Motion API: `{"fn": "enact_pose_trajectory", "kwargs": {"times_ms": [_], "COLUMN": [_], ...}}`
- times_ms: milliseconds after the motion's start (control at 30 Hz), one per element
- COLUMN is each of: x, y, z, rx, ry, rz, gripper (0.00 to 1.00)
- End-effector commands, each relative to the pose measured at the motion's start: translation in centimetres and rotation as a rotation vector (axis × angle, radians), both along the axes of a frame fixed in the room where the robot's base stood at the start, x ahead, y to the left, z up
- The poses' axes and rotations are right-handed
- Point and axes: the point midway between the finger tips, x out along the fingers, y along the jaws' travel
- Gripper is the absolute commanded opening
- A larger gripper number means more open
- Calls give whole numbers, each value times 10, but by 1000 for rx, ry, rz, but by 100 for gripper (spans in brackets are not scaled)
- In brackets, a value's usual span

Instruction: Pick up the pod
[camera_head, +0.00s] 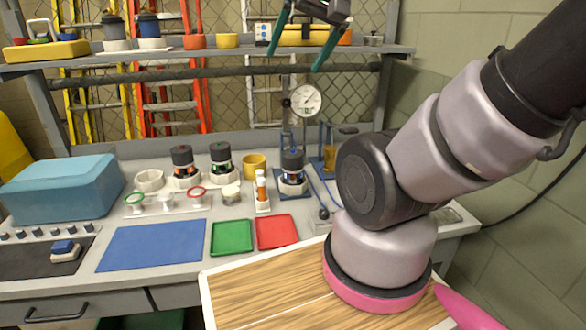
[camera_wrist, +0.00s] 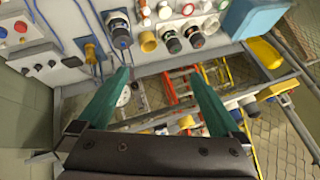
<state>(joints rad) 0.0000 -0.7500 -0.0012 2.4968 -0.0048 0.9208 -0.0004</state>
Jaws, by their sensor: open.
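Several dark-capped pods are in view, and I cannot tell which one the task means. A pod with a red-marked cap (camera_head: 183,160) and a pod with a green-marked cap (camera_head: 220,157) stand upright in white rings on the bench. A pod with a blue-marked cap (camera_head: 292,165) stands on a blue stand under the gauge. They also show in the wrist view, the blue-capped one (camera_wrist: 119,30) left of the others. My gripper (camera_head: 293,61) is open and empty, high up in front of the shelf, apart from all pods. Its green fingers (camera_wrist: 159,70) are spread wide.
A shelf (camera_head: 200,62) with cups and canisters runs behind the bench. A round gauge (camera_head: 306,101) rises beside the blue stand. A blue box (camera_head: 62,187), a blue mat (camera_head: 152,245), a green tray (camera_head: 232,238) and a red tray (camera_head: 277,231) lie on the bench.

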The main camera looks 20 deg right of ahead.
Motion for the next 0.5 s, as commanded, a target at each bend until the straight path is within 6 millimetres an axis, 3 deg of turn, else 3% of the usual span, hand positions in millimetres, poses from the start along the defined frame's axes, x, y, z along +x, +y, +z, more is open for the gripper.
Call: {"fn": "enact_pose_trajectory", "kwargs": {"times_ms": [500], "x": [6], "y": [-1], "z": [-2], "rx": [28], "ry": [21], "rz": [-23], "gripper": [100]}}
